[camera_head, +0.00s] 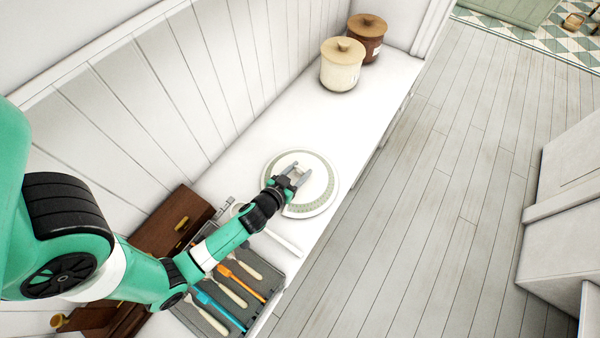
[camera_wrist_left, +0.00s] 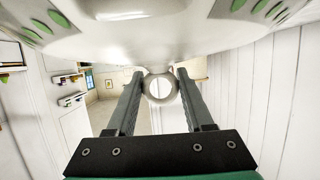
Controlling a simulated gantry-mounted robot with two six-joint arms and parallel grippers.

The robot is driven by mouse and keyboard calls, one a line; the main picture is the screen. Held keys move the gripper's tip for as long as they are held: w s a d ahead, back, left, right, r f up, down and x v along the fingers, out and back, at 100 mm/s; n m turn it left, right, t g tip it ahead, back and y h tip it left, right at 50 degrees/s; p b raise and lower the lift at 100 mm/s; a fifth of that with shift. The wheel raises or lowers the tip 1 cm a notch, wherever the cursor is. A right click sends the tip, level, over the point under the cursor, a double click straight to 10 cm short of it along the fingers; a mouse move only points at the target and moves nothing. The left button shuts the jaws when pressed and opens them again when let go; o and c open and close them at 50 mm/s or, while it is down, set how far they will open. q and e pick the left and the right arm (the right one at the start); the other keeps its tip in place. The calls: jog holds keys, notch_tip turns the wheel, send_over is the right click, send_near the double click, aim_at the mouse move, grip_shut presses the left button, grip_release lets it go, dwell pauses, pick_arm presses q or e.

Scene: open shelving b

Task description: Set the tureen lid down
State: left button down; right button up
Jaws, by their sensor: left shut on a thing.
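The tureen lid (camera_head: 325,178) is round and white with a patterned grey-green band, seen from above over the white counter. In the left wrist view the lid (camera_wrist_left: 130,42) fills the top, with green leaf marks. Its pale ring-shaped knob (camera_wrist_left: 160,74) is between my left fingers. My left gripper (camera_head: 297,172) is shut on this knob. I cannot tell whether the lid touches the counter or is held just above it; its underside is hidden. My right gripper is not in view.
The white counter (camera_head: 325,110) is clear between the lid and two lidded canisters, cream (camera_head: 341,66) and brown (camera_head: 367,40). A grey cutlery tray (camera_head: 262,272) and a brown wooden box (camera_head: 172,222) stand near my arm. The panelled wall (camera_head: 150,95) runs along the back.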

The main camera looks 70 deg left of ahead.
pick_arm(q)
jog(key=shift+w+a+r, duration=0.1)
jog(key=shift+c, duration=1.4)
grip_release()
jog(key=v, duration=0.6)
jog(key=shift+s+d+b, duration=0.3)
jog(key=shift+s+d+r, duration=0.2)
jog(key=shift+s+r, duration=0.05)
jog(key=shift+s, duration=0.1)
